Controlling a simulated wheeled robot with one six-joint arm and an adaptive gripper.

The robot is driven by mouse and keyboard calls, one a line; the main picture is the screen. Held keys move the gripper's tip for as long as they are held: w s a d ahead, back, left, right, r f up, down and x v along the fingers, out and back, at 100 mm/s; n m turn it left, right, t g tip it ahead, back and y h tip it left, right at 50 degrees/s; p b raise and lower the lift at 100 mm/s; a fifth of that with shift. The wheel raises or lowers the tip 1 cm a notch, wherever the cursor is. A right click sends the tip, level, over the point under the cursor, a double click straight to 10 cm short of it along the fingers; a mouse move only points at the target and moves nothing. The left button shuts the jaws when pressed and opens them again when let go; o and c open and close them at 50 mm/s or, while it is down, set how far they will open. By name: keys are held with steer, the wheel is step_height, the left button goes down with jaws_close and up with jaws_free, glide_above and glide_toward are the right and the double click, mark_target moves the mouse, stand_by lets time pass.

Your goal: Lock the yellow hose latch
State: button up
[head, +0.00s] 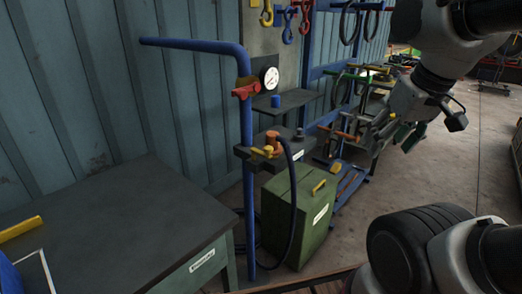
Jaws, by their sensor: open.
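The yellow hose latch (261,152) is a small lever on a dark bracket (250,158) fixed to a blue standpipe (247,120). It sits beside an orange coupling (272,142), from which a dark hose (292,190) loops down. The lever looks roughly level, but it is too small to tell whether it is locked. My gripper (408,136) hangs at the upper right, well to the right of the latch and apart from it. It is open, and I see nothing held in it.
A green box (298,215) with a yellow handle stands below the bracket. A red valve handle (246,91) and a gauge (271,77) are above. A grey workbench (110,235) fills the lower left. A blue rack (340,85) stands behind; concrete floor is open at right.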

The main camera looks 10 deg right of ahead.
steer(key=shift+a, duration=0.15)
steer(key=c, duration=0.3)
steer(key=w+a+n, duration=0.1)
steer(key=w+a+f+g, duration=0.1)
steer(key=a, duration=0.1)
steer(key=a+f+n, duration=0.1)
steer(key=shift+w+a+f+n+g+y, duration=0.15)
steer(key=shift+w+a+n+g+y, duration=0.15)
steer(key=shift+w+a, duration=0.1)
jaws_close()
steer(key=w+a+n+h, duration=0.1)
steer(key=w+a+n, duration=0.7)
steer(key=a+n, duration=0.3)
steer(key=w+a+f+n+h, duration=0.1)
steer(key=w+a+n+h, duration=0.1)
steer(key=w+a+n, duration=0.6)
steer(key=shift+w+a+n, duration=0.25)
steer(key=shift+a+n, duration=1.1)
steer(key=shift+n, duration=1.35)
steer(key=shift+f, duration=0.1)
